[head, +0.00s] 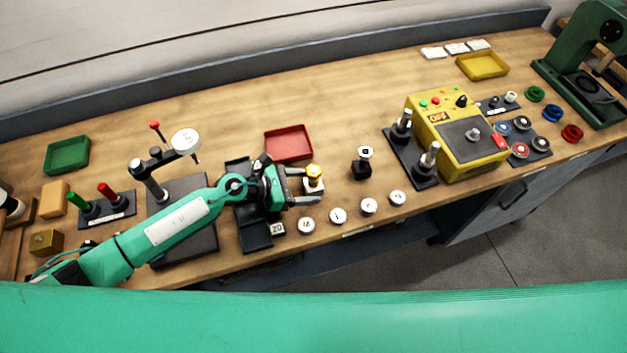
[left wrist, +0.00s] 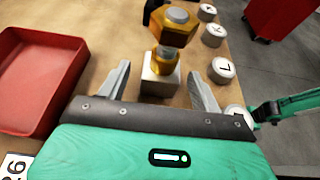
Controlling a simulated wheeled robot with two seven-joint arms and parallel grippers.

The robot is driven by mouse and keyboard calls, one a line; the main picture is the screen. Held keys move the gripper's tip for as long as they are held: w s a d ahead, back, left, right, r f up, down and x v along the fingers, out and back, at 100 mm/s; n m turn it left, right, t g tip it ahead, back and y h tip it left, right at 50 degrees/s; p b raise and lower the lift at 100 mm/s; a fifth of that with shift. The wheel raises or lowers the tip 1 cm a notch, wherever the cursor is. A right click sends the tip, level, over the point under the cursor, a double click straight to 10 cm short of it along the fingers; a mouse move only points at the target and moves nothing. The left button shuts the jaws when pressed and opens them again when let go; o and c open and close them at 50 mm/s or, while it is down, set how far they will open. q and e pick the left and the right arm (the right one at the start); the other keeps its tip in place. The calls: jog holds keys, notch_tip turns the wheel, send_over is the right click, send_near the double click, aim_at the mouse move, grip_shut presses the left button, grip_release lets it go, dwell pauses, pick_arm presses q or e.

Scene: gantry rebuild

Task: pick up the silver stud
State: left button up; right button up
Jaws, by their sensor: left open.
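My left gripper (head: 311,185) is open over the bench, pointing right. Its two fingers also show in the left wrist view (left wrist: 158,72). A gold hexagonal piece with a silver round top (left wrist: 177,15) stands on a pale silver block (left wrist: 160,78). It also shows in the head view (head: 314,171), by my fingertips. The block is between the finger lines, with gaps on both sides. Two silver upright posts, one at the back (head: 404,120) and one at the front (head: 429,157), stand on a dark plate. I cannot tell which silver part is the stud. My right gripper is not seen.
A red tray (head: 288,144) lies behind my gripper. White round labelled discs (head: 338,215) line the front edge.

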pick_arm(q)
jog(key=shift+x, duration=0.95)
grip_shut()
jog(key=shift+r, duration=0.1)
jog(key=shift+r, duration=0.55)
notch_tip(320, 180, up, 19)
jog(key=b, duration=0.1)
jog(key=s+a+f+n+t+y, duration=0.1)
jog(key=a+n+t+y, duration=0.5)
jog(key=a, duration=1.5)
jog(key=s+n+t, duration=0.1)
jog(key=n, duration=0.1)
jog(key=shift+s+f+n+t+b, duration=0.15)
jog(key=shift+f+n+t+b, duration=0.05)
jog(key=shift+n+t+b, duration=0.2)
jog(key=w+d+f+m+g+h, duration=0.2)
jog(key=d+m+g+h, duration=0.3)
jog(key=d, duration=1.1)
jog(key=m+g, duration=0.2)
jog(key=m, duration=0.1)
jog(key=shift+w+f+h, duration=0.2)
jog(key=shift+h, duration=0.2)
